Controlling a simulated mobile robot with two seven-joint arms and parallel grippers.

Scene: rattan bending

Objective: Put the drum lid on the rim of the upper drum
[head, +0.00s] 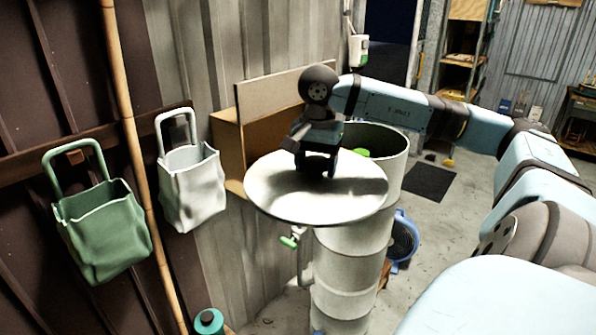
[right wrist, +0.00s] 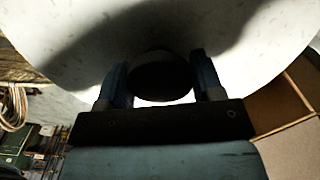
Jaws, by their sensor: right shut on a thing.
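The drum lid (head: 275,200) is a pale, round, roughly level disc. My right gripper (head: 318,170) is above it, shut on its dark central knob (right wrist: 160,77); in the right wrist view the fingers stand on both sides of the knob, with the lid (right wrist: 220,30) behind. The upper drum (head: 395,160) is white and stands behind and to the right of the lid in the head view. Its far rim shows, with something green inside; the lid hides its near rim. The lid looks offset from the opening; I cannot tell whether they touch. My left gripper is not in view.
A brown wooden box (head: 228,140) stands by the wall, close left of the lid. A white bag (head: 190,190) and a green bag (head: 100,230) hang at left. A blue fan (head: 405,240) stands beside the drum stack. The floor at right is mostly clear.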

